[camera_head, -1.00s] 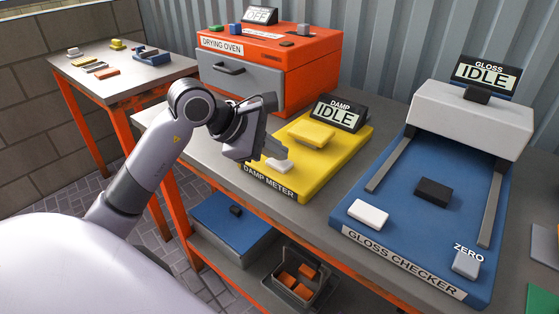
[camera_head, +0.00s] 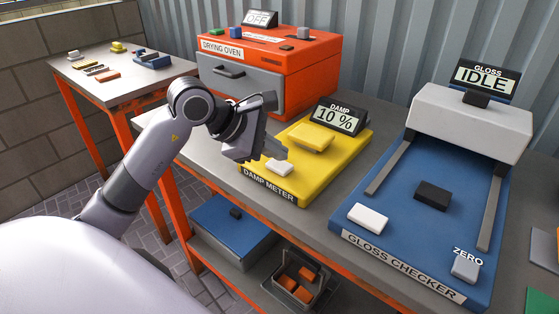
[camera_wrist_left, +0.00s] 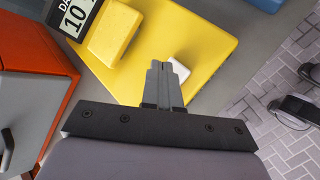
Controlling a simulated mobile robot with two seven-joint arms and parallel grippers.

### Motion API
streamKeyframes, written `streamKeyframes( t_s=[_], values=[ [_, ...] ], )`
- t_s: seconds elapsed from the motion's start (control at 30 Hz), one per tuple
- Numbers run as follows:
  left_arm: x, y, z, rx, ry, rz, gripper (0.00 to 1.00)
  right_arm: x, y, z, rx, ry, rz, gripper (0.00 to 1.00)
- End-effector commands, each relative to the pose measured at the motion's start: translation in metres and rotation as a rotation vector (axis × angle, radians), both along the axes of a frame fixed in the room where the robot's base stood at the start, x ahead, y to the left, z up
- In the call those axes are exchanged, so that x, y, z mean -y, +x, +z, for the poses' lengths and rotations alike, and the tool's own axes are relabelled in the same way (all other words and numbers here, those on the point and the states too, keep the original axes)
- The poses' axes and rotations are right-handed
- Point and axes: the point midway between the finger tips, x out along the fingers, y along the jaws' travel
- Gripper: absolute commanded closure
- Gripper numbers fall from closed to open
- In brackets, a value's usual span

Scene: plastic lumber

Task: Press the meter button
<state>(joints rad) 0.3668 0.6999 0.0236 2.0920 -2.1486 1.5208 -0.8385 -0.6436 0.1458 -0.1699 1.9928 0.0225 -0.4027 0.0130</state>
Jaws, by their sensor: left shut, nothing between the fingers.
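The yellow damp meter (camera_head: 338,160) lies on the workbench, with a yellow block (camera_head: 311,137) on its top and a white button (camera_head: 279,167) near its front. Its display (camera_head: 338,117) reads 10 %. My left gripper (camera_head: 281,151) is shut and empty, with its fingertips just above and behind the white button. In the left wrist view the closed fingers (camera_wrist_left: 158,68) point over the yellow plate, beside the white button (camera_wrist_left: 180,68). A small gap or contact there is hard to judge. My right gripper is not in view.
The orange drying oven (camera_head: 300,75) stands behind my left gripper. The blue gloss checker (camera_head: 400,235), reading IDLE, is to the right. A blue box (camera_head: 225,232) and a bin of orange blocks (camera_head: 298,298) sit on the lower shelf. A side table (camera_head: 125,85) holds small pieces.

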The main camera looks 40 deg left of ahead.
Motion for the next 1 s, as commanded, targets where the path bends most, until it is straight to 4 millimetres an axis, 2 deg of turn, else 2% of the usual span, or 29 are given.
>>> streamKeyframes(
  t_s=[0.47,1.0],
  values=[
    [0.0,0.0,0.008,0.003,0.001,-0.001,1.0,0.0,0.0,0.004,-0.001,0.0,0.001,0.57],
    [0.0,0.0,0.056,0.002,0.0,0.0,1.0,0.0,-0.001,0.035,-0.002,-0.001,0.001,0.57]
  ],
)
